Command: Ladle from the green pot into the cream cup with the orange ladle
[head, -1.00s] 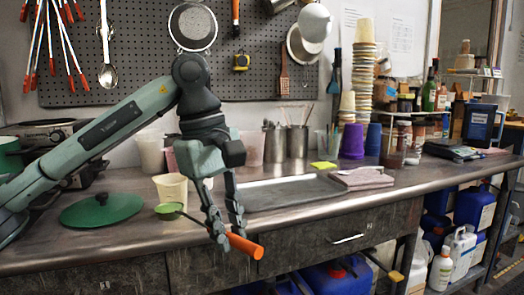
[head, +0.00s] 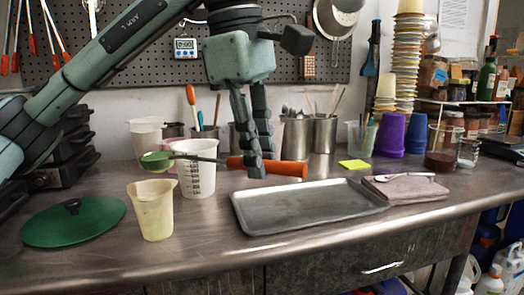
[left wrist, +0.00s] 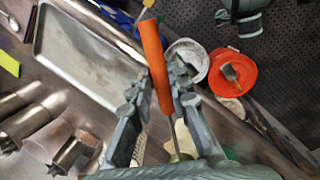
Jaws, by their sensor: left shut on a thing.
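My left gripper (head: 256,168) is shut on the orange handle of the ladle (head: 285,168). The ladle is held about level above the bench, and its green bowl (head: 157,161) points left. The handle also shows between the fingers in the left wrist view (left wrist: 153,50). The cream cup (head: 152,212) stands upright on the bench, just below the ladle bowl in the picture; I cannot tell whether the bowl is directly over it. What the bowl holds cannot be made out. The green pot is out of view. My right gripper is not in view.
A green lid (head: 73,224) lies on the bench at the left. A white measuring jug (head: 198,180) stands behind the ladle. A metal tray (head: 300,205) lies at the right, with a folded cloth (head: 408,189) beside it. Metal containers (head: 297,138) and purple cups (head: 391,138) stand further back.

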